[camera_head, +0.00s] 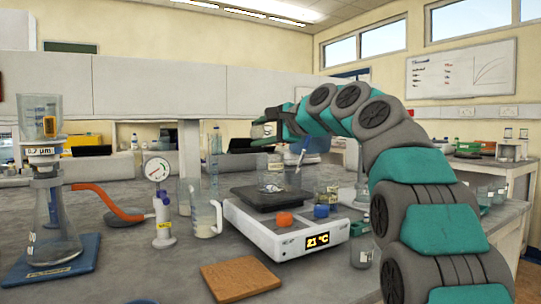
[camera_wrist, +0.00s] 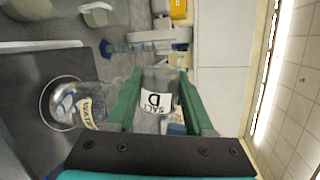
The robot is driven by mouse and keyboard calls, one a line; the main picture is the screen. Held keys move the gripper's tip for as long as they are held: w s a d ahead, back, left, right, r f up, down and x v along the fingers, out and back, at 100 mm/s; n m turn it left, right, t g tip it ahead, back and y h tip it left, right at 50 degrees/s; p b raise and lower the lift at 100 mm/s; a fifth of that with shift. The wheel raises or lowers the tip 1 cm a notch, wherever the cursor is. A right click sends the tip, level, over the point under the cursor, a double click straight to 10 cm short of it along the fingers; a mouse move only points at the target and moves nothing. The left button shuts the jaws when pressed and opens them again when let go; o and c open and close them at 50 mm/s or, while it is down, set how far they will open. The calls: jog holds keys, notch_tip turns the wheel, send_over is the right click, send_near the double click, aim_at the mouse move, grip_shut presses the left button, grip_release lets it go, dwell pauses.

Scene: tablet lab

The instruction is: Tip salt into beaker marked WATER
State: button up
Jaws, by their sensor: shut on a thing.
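A clear glass beaker (camera_head: 271,178) stands upright on the dark plate of a hot plate. In the wrist view the beaker labelled WATER (camera_wrist: 80,104) lies left of my gripper (camera_wrist: 160,90), with bluish contents. My gripper is shut on a clear container labelled SALT D (camera_wrist: 157,103), between its green fingers. The SALT label is turned about a quarter turn from the WATER label, so the container is tilted onto its side, apart from the beaker. In the head view my gripper (camera_head: 264,128) is above the beaker. Whether salt is falling cannot be made out.
The hot plate (camera_head: 285,238) reads 21 °C and has orange and blue knobs. A pressure gauge (camera_head: 157,169), a jug (camera_head: 207,216) and a filter flask (camera_head: 55,235) stand to the left. A brown board (camera_head: 243,278) lies in front. Glassware stands close on the right.

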jog(key=shift+w+d+r+m+y, duration=0.1)
jog(key=shift+d+m+y, duration=0.1)
jog(key=shift+m, duration=0.3)
jog(key=shift+w+d+r+m+y, duration=0.1)
jog(key=shift+m+y, duration=0.1)
jog(key=shift+m, duration=0.3)
dwell(0.7)
